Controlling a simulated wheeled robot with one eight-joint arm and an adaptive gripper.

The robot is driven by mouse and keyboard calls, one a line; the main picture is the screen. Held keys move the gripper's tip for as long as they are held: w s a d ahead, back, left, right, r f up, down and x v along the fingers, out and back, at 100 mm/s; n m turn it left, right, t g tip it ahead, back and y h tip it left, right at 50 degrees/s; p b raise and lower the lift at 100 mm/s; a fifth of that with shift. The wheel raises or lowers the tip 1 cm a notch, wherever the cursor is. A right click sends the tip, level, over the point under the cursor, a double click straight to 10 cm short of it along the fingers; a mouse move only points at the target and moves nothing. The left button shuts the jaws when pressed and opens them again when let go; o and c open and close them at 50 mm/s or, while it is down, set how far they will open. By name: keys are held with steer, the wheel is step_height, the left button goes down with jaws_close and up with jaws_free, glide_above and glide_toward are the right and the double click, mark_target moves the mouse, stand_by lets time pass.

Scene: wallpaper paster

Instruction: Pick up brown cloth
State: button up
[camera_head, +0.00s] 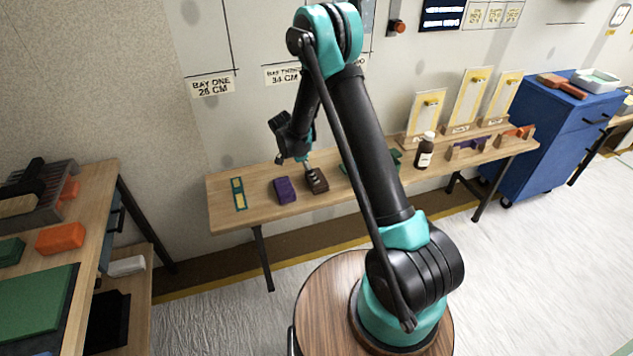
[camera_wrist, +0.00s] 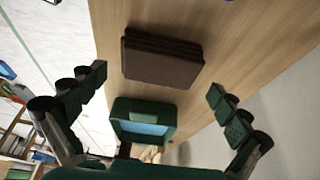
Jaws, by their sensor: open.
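The brown cloth (camera_head: 317,182) is a small dark folded block lying on the long wooden bench (camera_head: 222,213) against the wall. In the wrist view the brown cloth (camera_wrist: 160,60) lies flat on the wood, ahead of my fingers and between their lines. My gripper (camera_head: 308,168) is over the bench at the cloth in the head view, and its tips partly cover the cloth there. In the wrist view my gripper (camera_wrist: 160,95) is open, with its two fingers wide apart and nothing between them held.
A purple folded cloth (camera_head: 285,190) lies just left of the brown one. A green item with a blue inside (camera_wrist: 143,120) lies close beside the cloth. A yellow-and-green strip (camera_head: 239,194) and a brown bottle (camera_head: 425,150) are also on the bench. The wall stands close behind.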

steer(key=shift+d+x, duration=0.1)
steer(key=shift+x, duration=1.25)
steer(key=shift+d+x, duration=0.15)
steer(key=shift+x, duration=1.2)
steer(key=shift+w+r, duration=0.1)
steer(key=shift+r, duration=0.05)
steer(key=shift+c, duration=0.2)
steer(key=c, duration=0.7)
